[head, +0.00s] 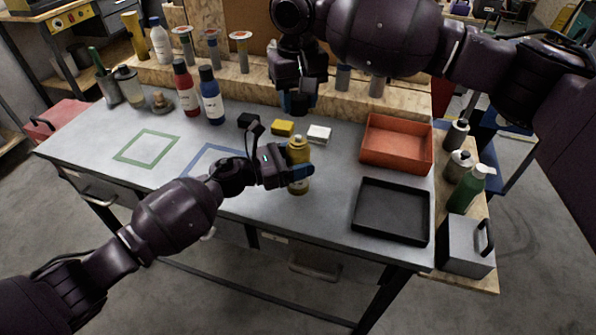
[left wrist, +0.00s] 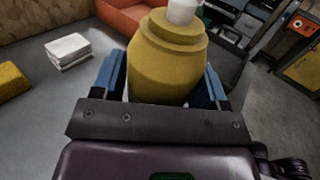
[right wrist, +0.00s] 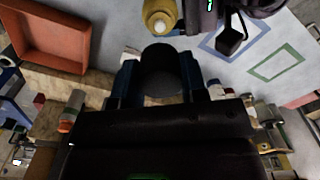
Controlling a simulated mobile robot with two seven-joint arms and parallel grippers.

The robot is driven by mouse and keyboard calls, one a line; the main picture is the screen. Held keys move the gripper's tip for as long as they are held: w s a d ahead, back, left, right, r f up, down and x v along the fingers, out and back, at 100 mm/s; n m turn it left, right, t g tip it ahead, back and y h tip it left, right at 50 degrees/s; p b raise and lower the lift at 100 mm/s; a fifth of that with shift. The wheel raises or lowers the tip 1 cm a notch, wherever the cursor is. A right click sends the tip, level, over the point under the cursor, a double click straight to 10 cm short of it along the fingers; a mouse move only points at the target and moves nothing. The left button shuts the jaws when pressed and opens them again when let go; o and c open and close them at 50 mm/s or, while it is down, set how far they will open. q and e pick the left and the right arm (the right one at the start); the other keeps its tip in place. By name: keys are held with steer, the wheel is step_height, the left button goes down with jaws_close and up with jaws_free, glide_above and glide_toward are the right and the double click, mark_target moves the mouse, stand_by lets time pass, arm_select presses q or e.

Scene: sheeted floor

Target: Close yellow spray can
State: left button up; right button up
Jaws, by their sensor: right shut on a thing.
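The yellow spray can (head: 299,182) stands upright near the front middle of the table. Its white nozzle is bare on top, and it fills the middle of the left wrist view (left wrist: 165,65). My left gripper (head: 298,172) is shut around the can's body, with one blue finger against each side. My right gripper (head: 297,104) is shut on a dark round cap (right wrist: 162,75), held in the air behind and above the can. In the right wrist view the can (right wrist: 160,14) shows at the top, apart from the cap. The cap is hard to make out in the head view.
An orange tray (head: 369,154) and a black tray (head: 357,222) lie to the right. Black (head: 247,120), yellow (head: 283,128) and white (head: 319,134) blocks lie behind the can. Red (head: 186,92) and blue (head: 211,100) bottles stand at back left. The table's left part is mostly clear.

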mark_target(298, 136)
arm_select(q)
steer(key=c, duration=0.9)
arm_select(e)
steer(key=shift+f, duration=2.5)
steer(key=shift+f, duration=0.9)
steer(key=shift+f, duration=0.65)
steer(key=o, duration=1)
steer(key=shift+c, duration=0.2)
step_height(298, 136, up, 12)
steer(key=shift+r, duration=0.1)
